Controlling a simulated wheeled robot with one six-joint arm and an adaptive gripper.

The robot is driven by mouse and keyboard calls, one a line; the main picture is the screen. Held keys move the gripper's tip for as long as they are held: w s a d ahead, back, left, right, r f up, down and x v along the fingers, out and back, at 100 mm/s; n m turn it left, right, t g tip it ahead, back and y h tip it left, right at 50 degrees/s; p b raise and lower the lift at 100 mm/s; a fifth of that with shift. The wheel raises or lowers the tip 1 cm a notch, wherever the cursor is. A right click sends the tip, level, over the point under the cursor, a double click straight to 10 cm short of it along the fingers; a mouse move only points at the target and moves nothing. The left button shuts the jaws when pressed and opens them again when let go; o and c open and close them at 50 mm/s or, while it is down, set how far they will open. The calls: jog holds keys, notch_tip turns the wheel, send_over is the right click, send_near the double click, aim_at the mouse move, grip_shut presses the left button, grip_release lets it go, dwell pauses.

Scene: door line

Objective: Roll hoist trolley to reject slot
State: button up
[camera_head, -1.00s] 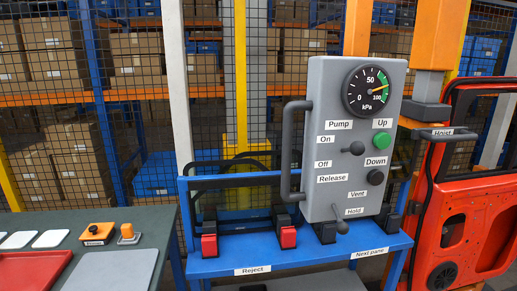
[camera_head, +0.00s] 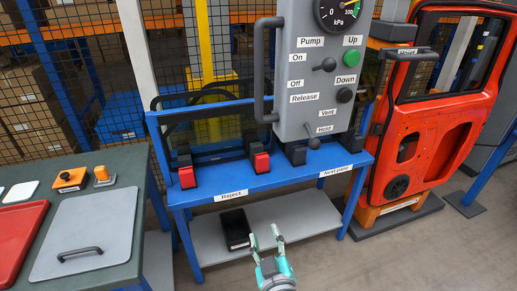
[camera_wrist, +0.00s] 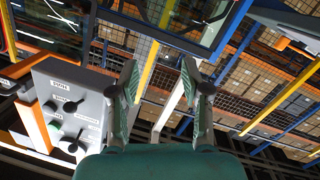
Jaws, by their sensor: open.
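A grey control box (camera_head: 318,72) hangs over the blue rack (camera_head: 290,172), with a gauge, levers, a green button and a dark side handle (camera_head: 266,72). A dark bar labelled "Hoist" (camera_head: 410,54) stands to its right, above the red door (camera_head: 425,125). The "Reject" label (camera_head: 234,195) is on the rack's left front, below two red-tipped clamps. My gripper (camera_head: 265,239) is open and empty low in front of the rack, apart from the box and bar. The wrist view shows its spread fingers (camera_wrist: 160,70) and a grey box with knobs (camera_wrist: 75,108) at left.
A "Next pane" label (camera_head: 337,170) is on the rack's right. A black bin (camera_head: 235,229) sits on the lower shelf. A dark table (camera_head: 125,172) at left holds a grey lidded panel and a red tray. Open floor lies at lower right; mesh fencing stands behind.

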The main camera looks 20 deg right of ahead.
jog(key=w+a+r+m+h, duration=0.1)
jog(key=w+r+h, duration=0.1)
jog(key=w+r, duration=0.5)
jog(key=m+g+h, duration=0.2)
jog(key=m+h, duration=0.4)
jog(key=m, duration=0.3)
send_near(258, 69)
jog(key=x, duration=1.1)
grip_shut()
